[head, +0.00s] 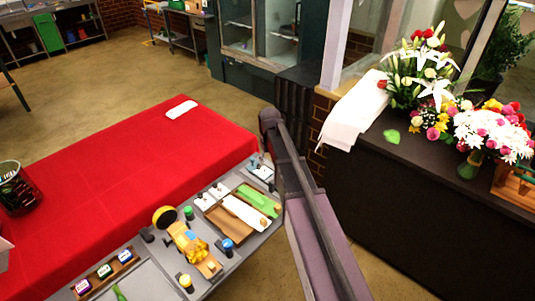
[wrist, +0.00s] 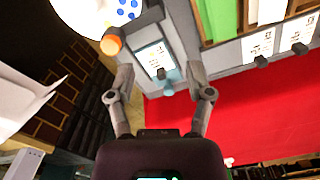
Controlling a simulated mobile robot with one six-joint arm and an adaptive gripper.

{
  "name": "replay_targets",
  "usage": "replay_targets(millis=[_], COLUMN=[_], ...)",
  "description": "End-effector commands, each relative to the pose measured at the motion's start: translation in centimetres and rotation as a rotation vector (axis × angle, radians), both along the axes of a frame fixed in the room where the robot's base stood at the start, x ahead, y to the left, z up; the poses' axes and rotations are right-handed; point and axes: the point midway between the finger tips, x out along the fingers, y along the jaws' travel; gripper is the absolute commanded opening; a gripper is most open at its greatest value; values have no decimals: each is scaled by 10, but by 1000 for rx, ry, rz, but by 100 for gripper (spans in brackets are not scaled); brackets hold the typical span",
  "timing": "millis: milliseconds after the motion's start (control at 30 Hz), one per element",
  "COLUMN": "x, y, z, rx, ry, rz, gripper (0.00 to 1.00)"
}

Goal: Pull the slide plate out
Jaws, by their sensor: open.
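My gripper (wrist: 160,76) is open in the wrist view, with one finger on each side of a grey unit. A white labelled panel (wrist: 153,57) with a black knob sits on this unit. A small pale teal piece (wrist: 168,82) sticks out at the unit's near edge, between the fingertips, apart from both. I cannot tell for sure whether this piece is the slide plate. In the head view the unit (head: 262,170) is at the station's far right corner, partly hidden by my arm. My gripper is not visible there.
Two similar labelled panels (wrist: 258,46) stand at the right in the wrist view, beside a wooden tray (wrist: 216,32). An orange-capped piece (wrist: 111,42) is close to the left finger. A red-covered table (head: 120,155) and a dark counter with flowers (head: 430,180) flank the station.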

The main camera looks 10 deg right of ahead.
Motion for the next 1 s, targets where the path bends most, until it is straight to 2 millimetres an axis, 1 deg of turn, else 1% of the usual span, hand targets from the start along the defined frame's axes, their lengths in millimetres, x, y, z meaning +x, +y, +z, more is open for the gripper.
replay_targets(millis=[33,700,900,1000], x=[-11,-103,-127,-136], y=[0,0,0,0], z=[-3,-23,-28,-30], rx=[0,0,-1,-1], ry=[0,0,0,0], rz=[-8,-107,-134,-145], gripper=[67,67,67,67])
